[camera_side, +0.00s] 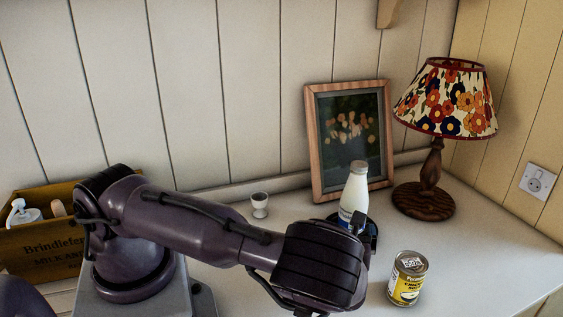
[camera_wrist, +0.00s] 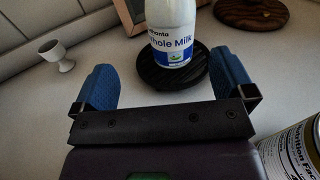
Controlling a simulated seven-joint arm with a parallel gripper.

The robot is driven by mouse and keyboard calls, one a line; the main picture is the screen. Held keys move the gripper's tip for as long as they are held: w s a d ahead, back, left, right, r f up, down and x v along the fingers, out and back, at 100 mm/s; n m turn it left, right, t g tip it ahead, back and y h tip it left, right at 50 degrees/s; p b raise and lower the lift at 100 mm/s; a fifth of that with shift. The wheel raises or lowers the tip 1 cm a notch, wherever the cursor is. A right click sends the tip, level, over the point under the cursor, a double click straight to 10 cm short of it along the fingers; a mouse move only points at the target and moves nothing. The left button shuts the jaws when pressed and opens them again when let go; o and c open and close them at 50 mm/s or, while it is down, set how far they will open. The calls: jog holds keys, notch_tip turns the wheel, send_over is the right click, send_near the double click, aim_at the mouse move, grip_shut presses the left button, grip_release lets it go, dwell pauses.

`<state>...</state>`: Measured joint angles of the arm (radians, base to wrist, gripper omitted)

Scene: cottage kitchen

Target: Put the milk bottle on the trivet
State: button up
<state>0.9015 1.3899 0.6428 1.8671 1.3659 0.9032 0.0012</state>
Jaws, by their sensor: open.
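The milk bottle (camera_side: 355,192) is white with a pale cap and stands upright in front of the picture frame. In the wrist view the bottle (camera_wrist: 172,40), labelled "Whole Milk", has its base over the round black ribbed trivet (camera_wrist: 160,84) and appears to rest on it. The bottle's top is cut off there. My gripper (camera_wrist: 164,88) is open and empty, its two blue fingers apart, with the bottle beyond them and the trivet showing between them. In the side view my wrist hides most of the gripper and trivet.
A yellow can (camera_side: 408,279) stands close to the right of my gripper. A white egg cup (camera_side: 260,205) is at the left by the wall. A picture frame (camera_side: 318,185) and a flowered lamp (camera_side: 437,170) stand behind. A wooden crate (camera_side: 45,248) is at far left.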

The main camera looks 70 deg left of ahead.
jog(key=s+d+r+n+g+h, duration=0.2)
jog(key=s+r+n+h, duration=0.5)
jog(key=s+r+n, duration=0.4)
jog(key=s+d+r+n+g+h, duration=0.1)
jog(key=s+r+n+h, duration=0.7)
jog(key=r, duration=0.8)
jog(key=s+d+n, duration=0.1)
jog(key=s+n, duration=0.2)
jog(key=n, duration=0.1)
jog(key=shift+d+r+n+g, duration=0.2)
jog(key=shift+r+n+g, duration=0.2)
